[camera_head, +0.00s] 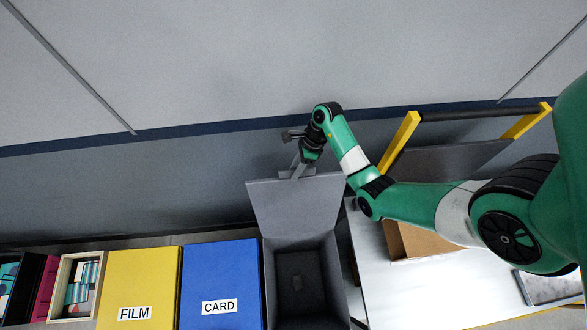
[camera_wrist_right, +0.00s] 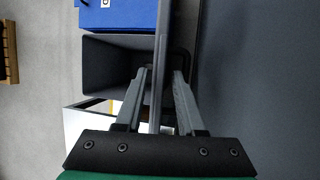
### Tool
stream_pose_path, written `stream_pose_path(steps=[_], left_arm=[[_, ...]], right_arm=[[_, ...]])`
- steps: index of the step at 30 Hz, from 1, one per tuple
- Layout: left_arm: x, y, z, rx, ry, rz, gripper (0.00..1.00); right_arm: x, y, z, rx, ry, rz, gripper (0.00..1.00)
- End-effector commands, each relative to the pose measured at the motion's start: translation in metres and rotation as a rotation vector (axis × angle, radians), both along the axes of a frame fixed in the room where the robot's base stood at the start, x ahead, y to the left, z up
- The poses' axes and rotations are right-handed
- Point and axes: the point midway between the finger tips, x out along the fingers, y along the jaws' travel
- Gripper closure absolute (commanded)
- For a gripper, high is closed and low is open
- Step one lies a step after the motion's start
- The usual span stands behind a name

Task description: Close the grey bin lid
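The grey bin (camera_head: 335,277) stands open among the bins in the head view, with a small dark patch on its floor. Its grey lid (camera_head: 295,205) is raised and leans up toward the wall. My right gripper (camera_head: 298,168) is at the lid's upper edge. In the right wrist view the lid (camera_wrist_right: 161,50) shows edge-on as a thin plate between the fingers of that gripper (camera_wrist_right: 160,75). The fingers stand apart, with a narrow gap on each side of the lid. The open bin (camera_wrist_right: 110,65) shows to the left of the lid there. My left gripper is not in view.
A blue CARD bin (camera_head: 220,275) and a yellow FILM bin (camera_head: 138,275) stand left of the grey bin, both shut. To the right are a white surface (camera_head: 385,290), a cardboard box (camera_head: 425,240) and a yellow-ended black bar (camera_head: 470,113). The wall is close behind the lid.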

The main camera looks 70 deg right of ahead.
Motion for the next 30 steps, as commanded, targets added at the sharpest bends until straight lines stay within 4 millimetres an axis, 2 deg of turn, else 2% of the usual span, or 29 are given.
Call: stream_pose_path(steps=[1,6,30], left_arm=[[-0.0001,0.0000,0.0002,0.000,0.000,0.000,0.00],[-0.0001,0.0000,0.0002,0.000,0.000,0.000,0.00],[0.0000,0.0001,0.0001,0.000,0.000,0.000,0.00]], right_arm=[[0.0000,0.0001,0.0001,0.000,0.000,0.000,0.73],[0.0001,0.0001,0.0002,0.000,0.000,0.000,1.00],[0.0002,0.0002,0.0004,0.001,0.000,0.001,1.00]])
